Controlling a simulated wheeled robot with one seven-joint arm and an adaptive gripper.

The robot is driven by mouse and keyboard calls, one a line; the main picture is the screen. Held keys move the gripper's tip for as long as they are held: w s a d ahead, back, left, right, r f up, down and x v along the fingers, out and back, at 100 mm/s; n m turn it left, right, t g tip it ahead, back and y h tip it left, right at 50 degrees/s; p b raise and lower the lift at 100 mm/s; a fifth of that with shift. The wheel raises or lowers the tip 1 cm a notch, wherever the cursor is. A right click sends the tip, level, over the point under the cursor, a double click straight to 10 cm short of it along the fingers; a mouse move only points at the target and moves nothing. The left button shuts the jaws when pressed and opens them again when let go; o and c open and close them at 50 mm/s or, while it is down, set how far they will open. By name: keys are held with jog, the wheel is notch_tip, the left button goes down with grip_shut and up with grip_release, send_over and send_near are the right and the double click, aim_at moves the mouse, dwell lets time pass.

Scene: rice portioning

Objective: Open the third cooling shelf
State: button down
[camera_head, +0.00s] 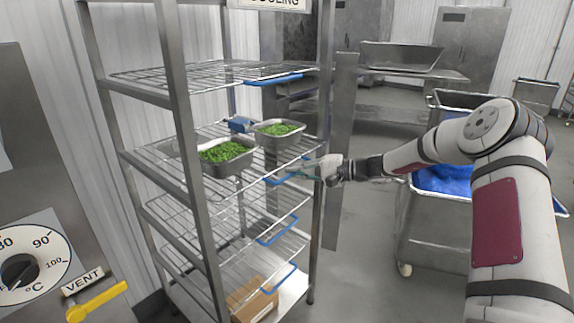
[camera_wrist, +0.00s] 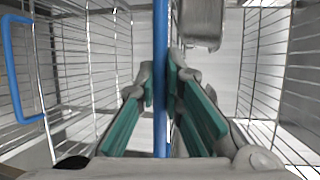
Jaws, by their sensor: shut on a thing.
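The metal cooling rack (camera_head: 180,150) stands left of centre with several wire shelves that have blue handles. In the head view this handle (camera_head: 283,178) shows left of the fingertips. Lower blue handles (camera_head: 277,231) and (camera_head: 279,278) are free. Another blue handle (camera_wrist: 15,65) shows in the wrist view.
A cardboard box (camera_head: 252,300) lies at the rack's bottom. A cart with blue contents (camera_head: 440,182) stands behind my arm. A dial panel (camera_head: 30,260) is at left.

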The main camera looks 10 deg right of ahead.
jog(key=s+d+p, duration=0.4)
jog(key=s+d, duration=0.3)
jog(key=s, duration=0.3)
jog(key=s+d+p, duration=0.4)
jog(key=s+d, duration=0.3)
jog(key=s, duration=0.3)
jog(key=shift+d, duration=0.35)
jog(key=shift+s, duration=0.1)
jog(key=c, duration=1.7)
grip_release()
jog(key=v, duration=1.2)
